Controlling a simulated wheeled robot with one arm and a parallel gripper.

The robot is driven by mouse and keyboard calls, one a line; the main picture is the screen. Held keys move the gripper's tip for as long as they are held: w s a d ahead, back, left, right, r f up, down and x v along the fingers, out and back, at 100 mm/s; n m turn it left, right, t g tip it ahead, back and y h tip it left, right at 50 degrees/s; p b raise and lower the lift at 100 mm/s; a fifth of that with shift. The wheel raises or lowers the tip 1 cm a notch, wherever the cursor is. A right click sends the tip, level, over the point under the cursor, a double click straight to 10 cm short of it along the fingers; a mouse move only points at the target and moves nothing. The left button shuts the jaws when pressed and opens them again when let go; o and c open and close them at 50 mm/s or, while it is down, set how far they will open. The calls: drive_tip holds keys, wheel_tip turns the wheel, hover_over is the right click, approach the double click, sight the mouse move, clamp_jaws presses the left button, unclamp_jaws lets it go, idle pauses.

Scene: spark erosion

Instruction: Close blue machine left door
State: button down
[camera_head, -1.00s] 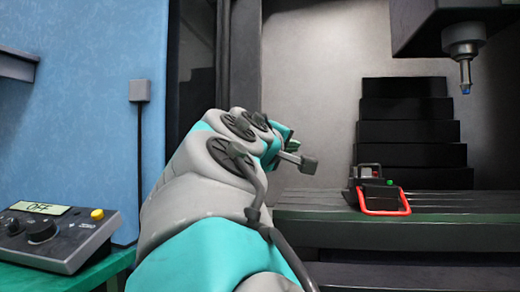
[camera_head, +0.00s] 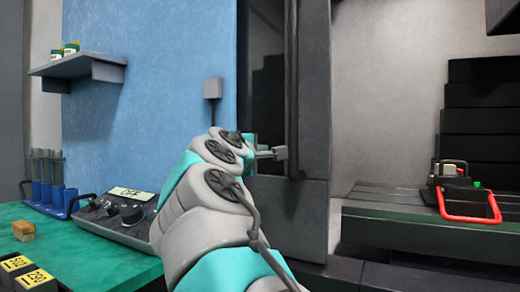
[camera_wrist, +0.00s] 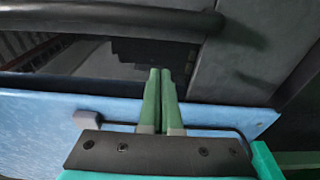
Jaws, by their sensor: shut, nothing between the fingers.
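The left door (camera_head: 315,210) of the machine is a dark grey frame with a dark window (camera_head: 268,110) and a vertical bar handle (camera_head: 292,85). It stands at the left side of the machine opening, which is uncovered to its right. In the wrist view the handle (camera_wrist: 110,18) crosses the top of the picture. My gripper (camera_wrist: 160,72) has its green fingers together and empty, pointing toward the door below the handle in that view.
Inside the machine is a bed (camera_head: 400,200) with a red-handled device (camera_head: 470,200). The blue panel (camera_head: 150,90) is left of the door. A control box (camera_head: 122,215) reading OFF, blue tubes (camera_head: 48,180) and small blocks (camera_head: 24,232) are on the green table (camera_head: 90,255).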

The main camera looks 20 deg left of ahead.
drive_tip(key=shift+w+d+p, duration=0.45)
drive_tip(key=shift+w+d, duration=1.25)
drive_tip(key=shift+d, duration=0.05)
